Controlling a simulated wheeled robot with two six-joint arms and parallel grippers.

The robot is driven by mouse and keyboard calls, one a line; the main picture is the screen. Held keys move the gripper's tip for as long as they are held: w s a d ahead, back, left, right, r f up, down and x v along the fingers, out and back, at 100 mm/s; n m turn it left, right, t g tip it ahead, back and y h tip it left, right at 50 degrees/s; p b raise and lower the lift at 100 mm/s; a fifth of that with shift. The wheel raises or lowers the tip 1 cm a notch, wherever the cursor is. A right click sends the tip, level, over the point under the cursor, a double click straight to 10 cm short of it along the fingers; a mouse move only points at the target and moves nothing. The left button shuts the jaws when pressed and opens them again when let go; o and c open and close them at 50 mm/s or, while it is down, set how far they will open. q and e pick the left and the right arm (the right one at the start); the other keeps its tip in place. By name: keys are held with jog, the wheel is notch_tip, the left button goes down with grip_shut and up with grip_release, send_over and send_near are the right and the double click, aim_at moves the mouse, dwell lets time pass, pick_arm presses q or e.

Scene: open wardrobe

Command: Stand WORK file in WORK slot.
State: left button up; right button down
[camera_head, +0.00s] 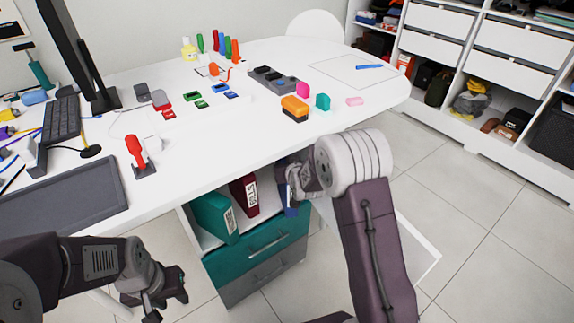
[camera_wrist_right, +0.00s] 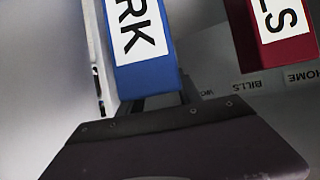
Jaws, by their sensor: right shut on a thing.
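The blue WORK file (camera_wrist_right: 143,45) stands in my right gripper (camera_wrist_right: 160,100) in the right wrist view, its white label facing the camera. In the head view only a blue sliver of the WORK file (camera_head: 291,208) shows below my right gripper (camera_head: 293,182), at the open shelf under the desk. A printed WORK label (camera_wrist_right: 192,93) shows upside down on the shelf, close to the file's lower end. The file's base is hidden, so I cannot tell whether it rests in the slot. My left gripper (camera_head: 160,293) is empty at the lower left, its fingers apart.
A dark red BILLS file (camera_head: 245,196) and a teal file (camera_head: 214,217) stand on the shelf to the left. Teal and grey drawers (camera_head: 258,258) are below. The white desk top (camera_head: 210,150) above carries stationery and a keyboard.

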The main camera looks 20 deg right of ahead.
jog(key=shift+f, duration=0.2)
jog(key=c, duration=0.8)
grip_release()
jog(key=shift+r, duration=0.15)
jog(key=shift+s+r, duration=0.1)
jog(key=shift+r, duration=0.1)
jog(key=d+p+v, duration=0.1)
jog(key=p+v, duration=0.1)
jog(key=v, duration=1)
jog(key=s+f+g, duration=0.2)
jog(key=s+g, duration=0.1)
jog(key=s, duration=0.4)
jog(key=s+a+f+g, duration=0.1)
jog(key=s+f+g, duration=0.2)
jog(key=s, duration=0.5)
jog(key=s+f+g, duration=0.3)
jog(key=s+g, duration=0.2)
jog(key=s, duration=0.2)
jog(key=shift+s+a+f+y, duration=0.1)
jog(key=shift+s+a+y, duration=0.1)
jog(key=shift+a+y, duration=0.2)
